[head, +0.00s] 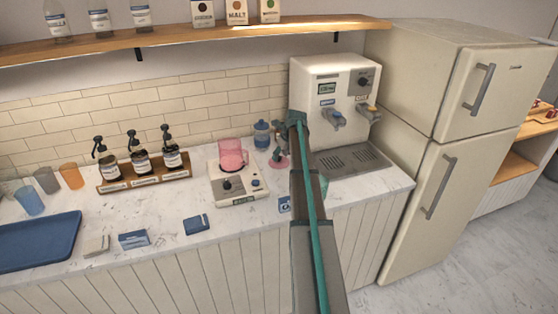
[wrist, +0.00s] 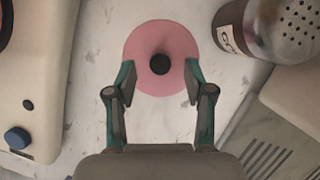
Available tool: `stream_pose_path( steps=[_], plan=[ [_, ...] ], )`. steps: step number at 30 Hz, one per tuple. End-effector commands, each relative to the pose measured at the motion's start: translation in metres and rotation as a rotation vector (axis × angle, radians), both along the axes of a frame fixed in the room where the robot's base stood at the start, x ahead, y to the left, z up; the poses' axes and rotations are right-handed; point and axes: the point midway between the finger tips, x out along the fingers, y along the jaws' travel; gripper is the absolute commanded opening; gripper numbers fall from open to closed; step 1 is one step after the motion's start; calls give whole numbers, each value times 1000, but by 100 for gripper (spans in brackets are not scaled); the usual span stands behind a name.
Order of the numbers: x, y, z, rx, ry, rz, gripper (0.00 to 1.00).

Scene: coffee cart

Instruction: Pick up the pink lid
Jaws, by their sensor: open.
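The pink lid (wrist: 147,36) is a flat pink disc with a round black knob (wrist: 160,64) in its middle. It lies on the white counter. In the wrist view my gripper (wrist: 158,92) is open and empty, its two fingers pointing at the lid with the knob ahead of and between the tips. The fingertips overlap the lid's near edge in the picture; I cannot tell the height gap. In the head view the lid (head: 281,163) shows as a small pink patch, partly hidden by my arm, with the gripper (head: 278,153) near it.
A white blender base (head: 238,184) with a pink jug (head: 233,154) stands left of the lid. A shaker jar (wrist: 280,25) stands close at the lid's right. The drink dispenser (head: 327,80) and its drip tray (head: 352,160) are further right. Small boxes lie along the counter front.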

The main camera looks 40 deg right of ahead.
Motion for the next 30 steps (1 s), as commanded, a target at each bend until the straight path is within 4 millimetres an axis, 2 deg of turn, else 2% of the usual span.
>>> stream_pose_path(
  steps=[5, 12, 21, 22, 30],
  plan=[
    [7, 0, -16, 0, 0, 0, 53],
    [8, 0, -19, -1, -1, 0, 53],
    [8, 0, -19, -1, -1, 0, 3],
    [8, 0, -19, -1, -1, 0, 0],
    [8, 0, -18, -1, -1, 0, 0]
  ],
)
